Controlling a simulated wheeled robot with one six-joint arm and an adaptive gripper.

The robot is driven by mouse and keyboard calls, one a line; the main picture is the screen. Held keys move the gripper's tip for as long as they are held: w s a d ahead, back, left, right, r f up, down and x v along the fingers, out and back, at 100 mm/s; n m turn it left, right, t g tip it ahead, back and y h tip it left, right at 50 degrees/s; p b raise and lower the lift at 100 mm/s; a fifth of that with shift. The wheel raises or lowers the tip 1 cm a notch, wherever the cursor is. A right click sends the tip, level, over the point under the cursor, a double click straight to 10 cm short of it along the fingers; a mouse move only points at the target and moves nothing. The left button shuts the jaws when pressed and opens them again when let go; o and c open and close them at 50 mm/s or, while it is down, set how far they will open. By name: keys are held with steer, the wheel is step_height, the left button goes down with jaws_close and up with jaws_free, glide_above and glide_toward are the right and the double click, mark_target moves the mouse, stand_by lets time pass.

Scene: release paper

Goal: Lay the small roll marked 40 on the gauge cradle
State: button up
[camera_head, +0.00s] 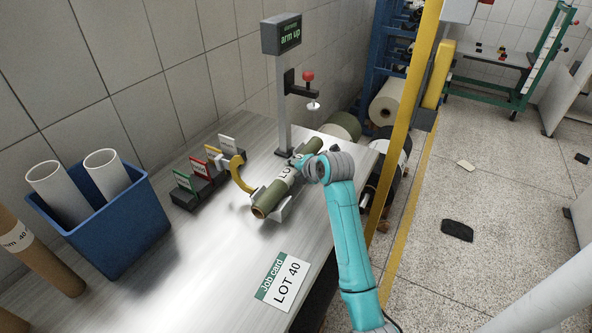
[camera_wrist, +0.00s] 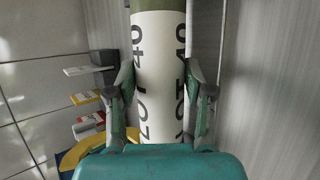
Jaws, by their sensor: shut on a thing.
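The small roll (camera_head: 266,209) is olive green with a white label band reading LOT 40. It lies lengthwise along the pale gauge cradle (camera_head: 284,213) on the bench, at or just over it; I cannot tell whether its full weight rests there. My gripper (camera_head: 297,168) is shut on the roll's label band, coming from the right side. The wrist view shows the roll (camera_wrist: 160,45) between both fingers (camera_wrist: 161,85). The cradle is mostly hidden under the roll. The gauge post (camera_head: 283,100) stands behind, its display reading "arm up" and its red-knobbed arm (camera_head: 307,85) raised.
A yellow curved piece (camera_head: 241,174) stands close to the left of the roll. Several coloured cards stand in a dark holder (camera_head: 205,188). A blue bin (camera_head: 118,232) with white tubes is at left. A job card reading LOT 40 (camera_head: 283,282) lies at the front.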

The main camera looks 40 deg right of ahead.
steer(key=shift+f, duration=0.15)
steer(key=o, duration=1.5)
steer(key=v, duration=1.2)
